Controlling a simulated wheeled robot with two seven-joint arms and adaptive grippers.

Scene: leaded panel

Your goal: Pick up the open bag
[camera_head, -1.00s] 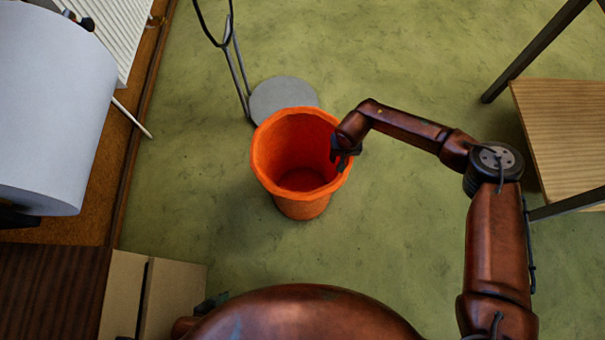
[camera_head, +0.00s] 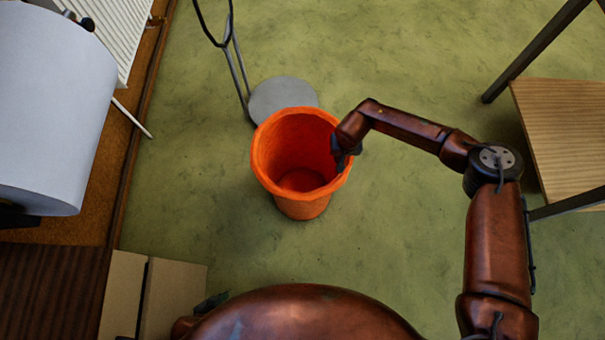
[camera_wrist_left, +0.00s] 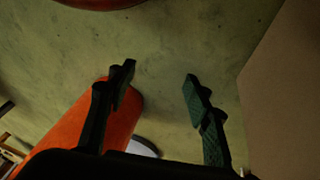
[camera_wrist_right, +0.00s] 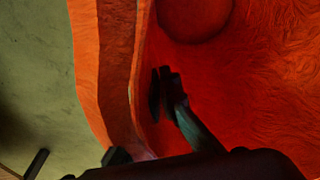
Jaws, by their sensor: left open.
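The open bag (camera_head: 301,205) is an orange, bucket-shaped container standing upright on the floor, its wide mouth facing up and empty inside. My right gripper (camera_head: 343,157) is at the right side of its rim. In the right wrist view one finger is inside the bag (camera_wrist_right: 240,90), close to the wall. The other finger is on the outer side, mostly hidden by the wall; whether they pinch it is unclear. My left gripper (camera_wrist_left: 157,80) is open and empty in the left wrist view, with the bag's side (camera_wrist_left: 75,130) beyond its left finger.
A grey round base (camera_head: 284,97) with thin metal legs stands right behind the bag. A wooden-topped piece of furniture (camera_head: 562,140) is at the right. A cardboard box (camera_head: 172,295) is at the lower left, below a large white roll (camera_head: 50,105). Green floor around the bag is mostly clear.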

